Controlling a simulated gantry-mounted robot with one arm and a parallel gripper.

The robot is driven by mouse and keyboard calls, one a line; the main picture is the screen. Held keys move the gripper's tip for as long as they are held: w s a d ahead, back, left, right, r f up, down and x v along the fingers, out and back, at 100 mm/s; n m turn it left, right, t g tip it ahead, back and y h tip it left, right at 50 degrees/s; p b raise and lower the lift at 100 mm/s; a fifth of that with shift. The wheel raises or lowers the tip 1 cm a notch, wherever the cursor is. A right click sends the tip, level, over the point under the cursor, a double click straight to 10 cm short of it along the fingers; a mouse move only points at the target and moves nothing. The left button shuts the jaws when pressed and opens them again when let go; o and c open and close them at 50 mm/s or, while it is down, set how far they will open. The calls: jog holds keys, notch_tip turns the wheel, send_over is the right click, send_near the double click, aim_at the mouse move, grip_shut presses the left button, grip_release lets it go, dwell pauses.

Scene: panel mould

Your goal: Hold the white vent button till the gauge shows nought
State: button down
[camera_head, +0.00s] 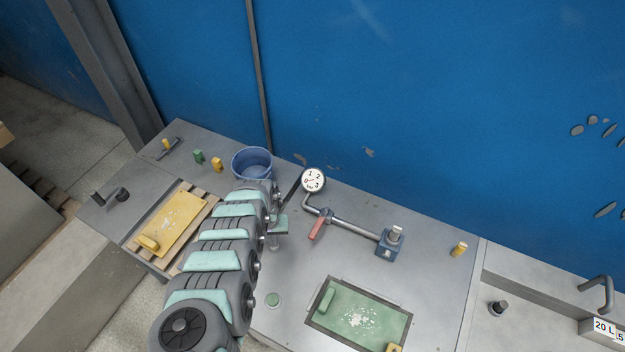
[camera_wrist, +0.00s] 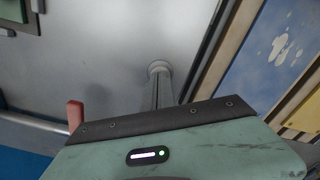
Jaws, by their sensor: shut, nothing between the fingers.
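The gauge (camera_head: 313,180) is a round white dial marked 1, 2 and 3, on a bent pipe. Its small red needle seems to point to the left side; the exact reading is too small to tell. My gripper (camera_head: 272,244) is shut and points down at the bench, left of the red lever and below the gauge in the head view. In the wrist view, my shut fingers (camera_wrist: 159,72) end at a small pale round piece. This may be the white vent button, but I cannot tell whether they touch or press it. My arm hides part of the bench.
A red lever (camera_head: 318,228) and a pipe to a blue block (camera_head: 389,243) lie right of my gripper.

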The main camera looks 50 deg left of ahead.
notch_tip(320, 180, up, 6)
jog(key=p, duration=0.5)
jog(key=shift+r, duration=0.15)
dwell(0.3)
